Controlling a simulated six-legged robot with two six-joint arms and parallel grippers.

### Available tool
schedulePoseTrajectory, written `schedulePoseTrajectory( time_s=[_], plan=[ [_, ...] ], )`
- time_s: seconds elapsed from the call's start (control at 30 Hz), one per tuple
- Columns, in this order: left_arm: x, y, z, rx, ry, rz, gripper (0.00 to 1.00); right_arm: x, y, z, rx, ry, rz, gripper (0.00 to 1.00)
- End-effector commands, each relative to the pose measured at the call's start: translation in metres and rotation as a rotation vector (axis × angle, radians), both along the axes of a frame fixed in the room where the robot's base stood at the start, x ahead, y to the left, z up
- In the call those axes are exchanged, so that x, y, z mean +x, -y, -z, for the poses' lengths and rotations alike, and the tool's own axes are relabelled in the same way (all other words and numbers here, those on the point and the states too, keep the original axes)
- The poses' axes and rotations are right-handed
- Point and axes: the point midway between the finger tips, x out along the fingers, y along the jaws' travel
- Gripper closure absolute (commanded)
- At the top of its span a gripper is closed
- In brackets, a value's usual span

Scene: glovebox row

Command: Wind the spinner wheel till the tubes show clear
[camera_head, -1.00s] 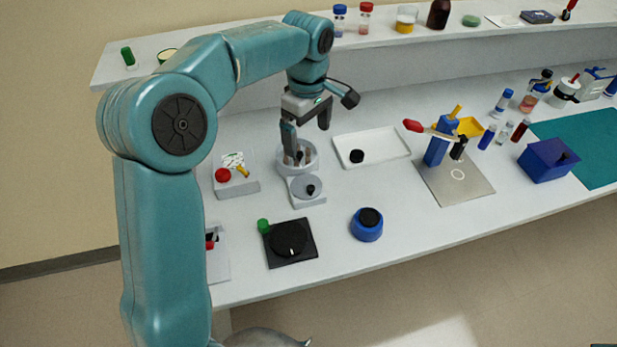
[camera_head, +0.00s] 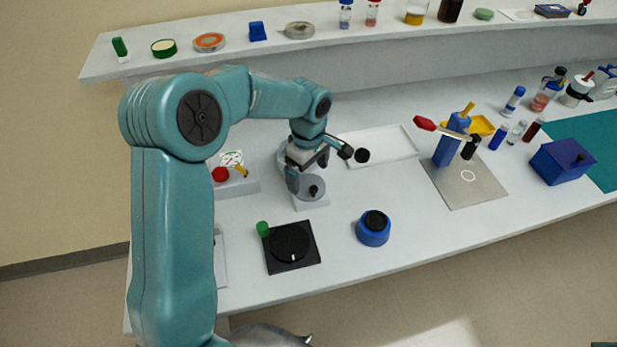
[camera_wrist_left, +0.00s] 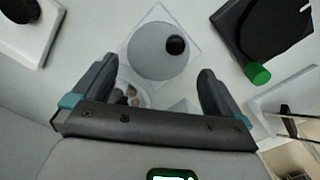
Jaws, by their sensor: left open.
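The spinner wheel is a grey disc (camera_head: 313,192) with a black knob on a pale base, in front of a round tub. The wheel (camera_wrist_left: 150,58) and its knob (camera_wrist_left: 175,45) also show in the left wrist view. My left gripper (camera_head: 308,176) is open and empty, its fingers just above the wheel and short of the knob. In the left wrist view the gripper (camera_wrist_left: 158,70) has the wheel beyond and between its fingertips. Brown-topped tubes (camera_wrist_left: 131,96) sit in the tub, partly hidden by the gripper; their contents cannot be told. My right gripper is out of view.
A black square plate with a dial (camera_head: 291,245) and a green knob stands in front. A blue round pot (camera_head: 373,230) is to its right. A white tray (camera_head: 392,145) lies behind right. A box with a red button (camera_head: 220,174) is at left.

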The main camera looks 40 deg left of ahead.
Motion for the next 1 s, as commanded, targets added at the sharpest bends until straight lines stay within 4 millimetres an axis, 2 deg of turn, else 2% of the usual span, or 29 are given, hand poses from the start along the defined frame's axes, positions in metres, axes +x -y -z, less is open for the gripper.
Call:
schedulePoseTrajectory(
  time_s=[0.1,0.2,0.57,0.6,0.67,0.7,1.0],
  plan=[
    [0.000,-0.001,0.019,0.000,-0.003,-0.001,0.00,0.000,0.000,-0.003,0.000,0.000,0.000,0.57],
    [0.001,-0.001,0.030,0.000,-0.002,0.000,0.00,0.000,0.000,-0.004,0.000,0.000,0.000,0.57],
    [0.003,-0.002,0.038,0.000,0.001,-0.001,0.00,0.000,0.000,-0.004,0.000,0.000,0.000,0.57],
    [0.003,-0.002,0.038,0.000,0.001,-0.001,0.06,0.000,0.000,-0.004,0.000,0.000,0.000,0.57],
    [0.003,-0.002,0.037,0.000,0.000,-0.001,0.26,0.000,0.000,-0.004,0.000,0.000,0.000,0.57],
    [0.003,-0.002,0.037,0.000,0.001,-0.001,0.39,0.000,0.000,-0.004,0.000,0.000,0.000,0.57],
    [0.003,-0.001,0.038,0.000,0.001,0.011,0.40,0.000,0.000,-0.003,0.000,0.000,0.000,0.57]
  ],
)
